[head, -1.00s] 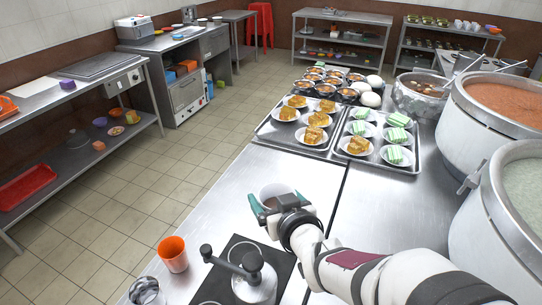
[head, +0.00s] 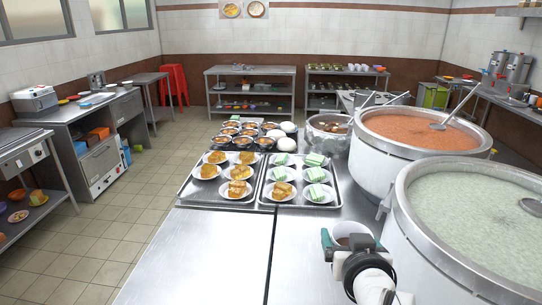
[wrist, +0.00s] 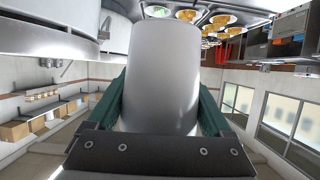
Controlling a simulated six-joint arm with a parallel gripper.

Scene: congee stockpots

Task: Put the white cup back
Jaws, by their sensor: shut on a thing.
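The white cup (head: 352,229) is in my gripper (head: 352,244), between its green fingers, in front of the large pots at the right. In the wrist view the cup (wrist: 165,75) fills the middle as a plain white cylinder, with a finger of my gripper (wrist: 159,108) against each side. The cup appears to be above the steel counter (head: 225,255); the gap beneath it is hidden.
A pot of pale green congee (head: 480,215) stands close at the right, with an orange congee pot (head: 385,165) behind it. A tray of orange food plates (head: 188,190) and a tray of green food plates (head: 265,192) lie ahead. The counter to the left is bare.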

